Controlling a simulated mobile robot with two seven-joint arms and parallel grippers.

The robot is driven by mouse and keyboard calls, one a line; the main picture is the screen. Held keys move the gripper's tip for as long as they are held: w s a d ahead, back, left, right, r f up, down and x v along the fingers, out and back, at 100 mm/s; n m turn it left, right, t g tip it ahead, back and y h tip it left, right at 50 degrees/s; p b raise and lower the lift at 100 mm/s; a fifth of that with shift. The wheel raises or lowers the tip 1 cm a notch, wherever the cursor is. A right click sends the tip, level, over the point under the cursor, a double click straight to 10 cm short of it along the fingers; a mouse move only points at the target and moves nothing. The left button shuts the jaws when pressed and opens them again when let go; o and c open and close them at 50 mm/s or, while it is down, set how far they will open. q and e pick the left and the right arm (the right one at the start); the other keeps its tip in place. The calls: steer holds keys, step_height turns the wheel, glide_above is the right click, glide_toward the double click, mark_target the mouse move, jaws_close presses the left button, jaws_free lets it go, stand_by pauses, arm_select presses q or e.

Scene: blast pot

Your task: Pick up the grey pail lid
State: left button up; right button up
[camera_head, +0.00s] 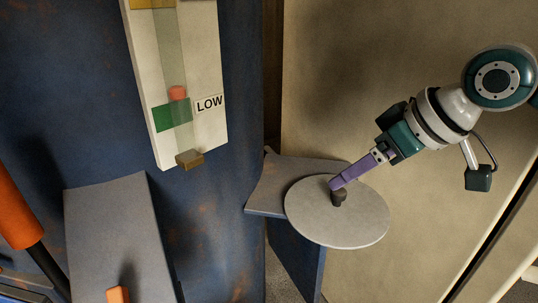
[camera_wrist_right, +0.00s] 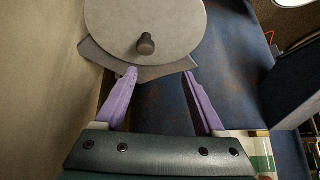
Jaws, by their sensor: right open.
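The grey pail lid (camera_head: 350,222) is a flat round disc with a dark knob (camera_head: 339,198) in its middle. It lies on a grey shelf (camera_head: 265,197) and overhangs the shelf's edge. My right gripper (camera_head: 335,186) is at the knob in the head view, its purple fingers overlapping the knob's top. In the right wrist view the lid (camera_wrist_right: 180,22) and knob (camera_wrist_right: 146,44) lie beyond the open fingers of the gripper (camera_wrist_right: 162,72). The knob is not between the fingertips there; it sits ahead and a little left of centre. My left gripper is not in view.
A blue rusty vessel (camera_head: 235,240) stands left of the shelf. A white gauge panel (camera_head: 205,60) marked LOW is fixed to it. Another grey plate (camera_head: 110,230) with an orange piece (camera_head: 118,294) is at lower left. A beige wall (camera_head: 320,90) stands behind the lid.

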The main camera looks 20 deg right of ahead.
mark_target(340, 191)
steer(key=w+f+b, duration=0.1)
steer(key=w+d+f+g+b, duration=0.1)
steer(key=shift+w+d+f+h, duration=0.15)
steer(key=shift+d+f+h, duration=0.05)
steer(key=shift+f+h, duration=0.2)
steer(key=b+x, duration=0.1)
steer(key=x, duration=0.1)
steer(key=b+x, duration=0.2)
steer(key=shift+s+d+f+b, duration=0.1)
steer(key=shift+s+f+b, duration=0.2)
steer(key=shift+f, duration=0.15)
steer(key=shift+w+f, duration=0.25)
steer(key=shift+w, duration=0.1)
jaws_close()
